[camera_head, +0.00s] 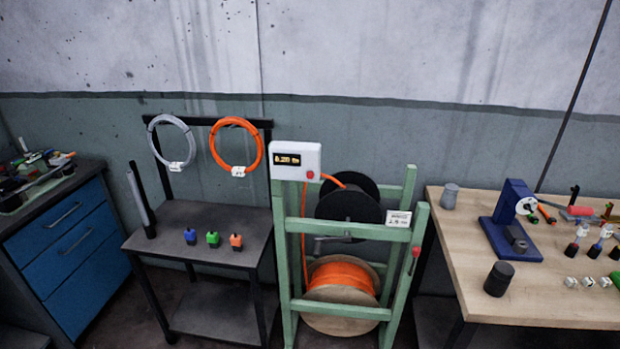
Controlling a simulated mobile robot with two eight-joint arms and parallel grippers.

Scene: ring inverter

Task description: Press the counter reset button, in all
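A white counter box (296,160) sits at the upper left of a green cable-winding frame (281,250). Its dark display (287,159) shows orange digits that look like 0.20 with a unit, too small to read surely. A small red button (310,174) is on the lower right of the box's face. An orange cable (330,179) runs from beside the box to a black reel (350,206). Below it is a wooden drum (342,317) wound with orange cable. Neither of my grippers is in view.
A dark stand (190,250) left of the frame holds grey (172,140) and orange (236,147) cable coils and small coloured blocks. A blue drawer cabinet (70,240) is far left. A wooden workbench (455,250) with a blue device (510,222) is at right.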

